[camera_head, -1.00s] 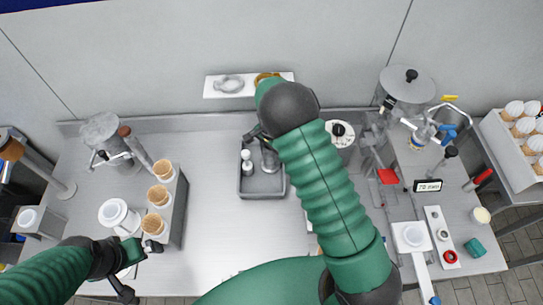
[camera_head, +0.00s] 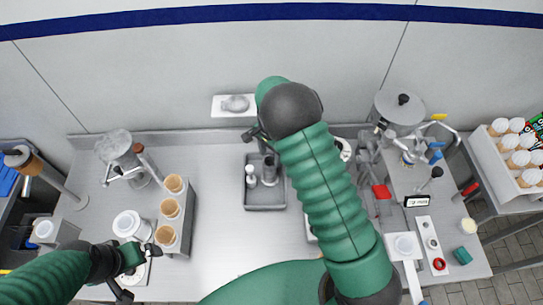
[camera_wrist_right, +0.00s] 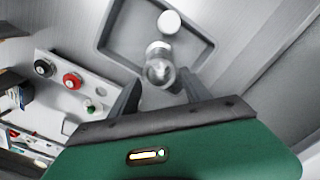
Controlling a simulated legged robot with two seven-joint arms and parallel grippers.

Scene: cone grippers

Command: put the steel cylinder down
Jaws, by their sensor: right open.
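The steel cylinder (camera_head: 269,169) stands in the grey tray (camera_head: 264,207) at the back middle of the table. In the right wrist view the steel cylinder (camera_wrist_right: 160,68) shows just beyond the fingertips, inside the tray's rim. My right gripper (camera_head: 259,139) is open, close to the cylinder; its fingers (camera_wrist_right: 160,82) are spread with a gap between them. Whether they touch the cylinder is unclear. My left gripper (camera_head: 134,272) is at the front left, its dark fingers apart, beside a white cup (camera_head: 128,225).
A small white bottle (camera_head: 251,176) stands in the tray beside the cylinder. A rack with several tan-topped items (camera_head: 170,208) is to the left. A steel pot (camera_head: 399,109) and a button panel (camera_head: 432,243) are to the right.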

